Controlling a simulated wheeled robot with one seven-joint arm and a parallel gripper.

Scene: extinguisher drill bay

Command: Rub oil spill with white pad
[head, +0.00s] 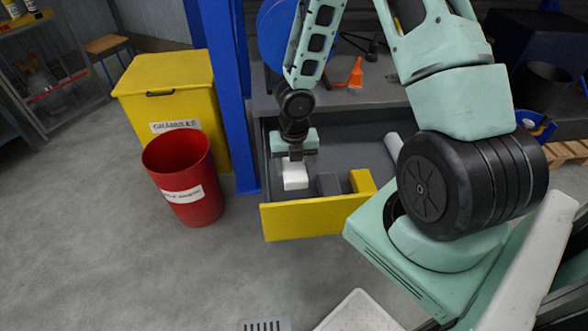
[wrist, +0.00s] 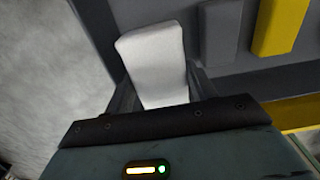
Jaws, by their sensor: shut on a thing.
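The white pad (head: 295,176) is a small pale block held by my gripper (head: 293,160), above the open yellow-fronted drawer (head: 310,219). In the wrist view the pad (wrist: 154,62) stands out between the two dark fingers, which are shut on it. The pad hangs over the left part of the drawer, and I cannot tell its exact height above the drawer floor. I cannot make out an oil spill in either view.
A grey block (head: 327,184) and a yellow block (head: 362,181) sit in the drawer to the right. A red bin (head: 184,204), a yellow lidded bin (head: 170,84) and a blue post (head: 232,110) stand left. Grey floor is open at lower left, with a drain grate (head: 265,324).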

